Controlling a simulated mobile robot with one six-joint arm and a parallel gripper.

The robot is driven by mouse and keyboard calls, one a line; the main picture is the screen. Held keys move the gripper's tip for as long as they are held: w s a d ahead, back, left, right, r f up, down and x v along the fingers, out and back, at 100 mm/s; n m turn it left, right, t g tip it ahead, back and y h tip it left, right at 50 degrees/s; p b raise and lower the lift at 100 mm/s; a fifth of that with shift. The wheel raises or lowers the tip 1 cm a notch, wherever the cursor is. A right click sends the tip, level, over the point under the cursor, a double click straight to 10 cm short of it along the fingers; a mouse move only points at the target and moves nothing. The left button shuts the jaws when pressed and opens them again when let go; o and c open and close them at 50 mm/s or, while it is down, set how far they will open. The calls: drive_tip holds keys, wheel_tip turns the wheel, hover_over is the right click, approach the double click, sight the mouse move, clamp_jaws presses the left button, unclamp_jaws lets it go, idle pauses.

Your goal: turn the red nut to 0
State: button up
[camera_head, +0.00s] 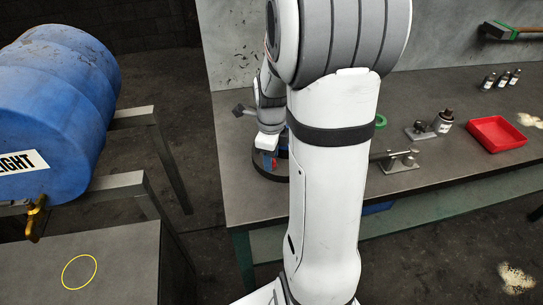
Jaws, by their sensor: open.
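My arm fills the middle of the head view and hides part of the bench. My gripper (267,152) points down at the end of the arm, over the bench's left part; its fingers are small and hard to make out. A small red piece (270,162) shows just below it, among blue parts on a dark round base (268,174). It may be the red nut, but I cannot tell for sure. No scale or 0 mark can be read. Whether the fingers touch the red piece is not clear.
A blue barrel (55,90) lies on a stand at left. The bench's front left is clear.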

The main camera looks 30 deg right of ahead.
wheel_tip(320, 180, up, 8)
drive_tip(key=p, duration=0.5)
drive_tip(key=shift+s+f, duration=0.1)
drive_tip(key=shift+f, duration=0.15)
drive_tip(key=s+a+r+n+t, duration=0.1)
drive_tip(key=s+a+r+n, duration=0.4)
drive_tip(key=n, duration=0.8)
drive_tip(key=s+a+r+n+t, duration=0.2)
drive_tip(key=s+a+r+n, duration=0.2)
drive_tip(key=n, duration=1)
drive_tip(key=s+a, duration=0.3)
drive_tip(key=shift+s+a+r, duration=0.15)
drive_tip(key=shift+s+r, duration=0.2)
drive_tip(key=shift+r, duration=0.05)
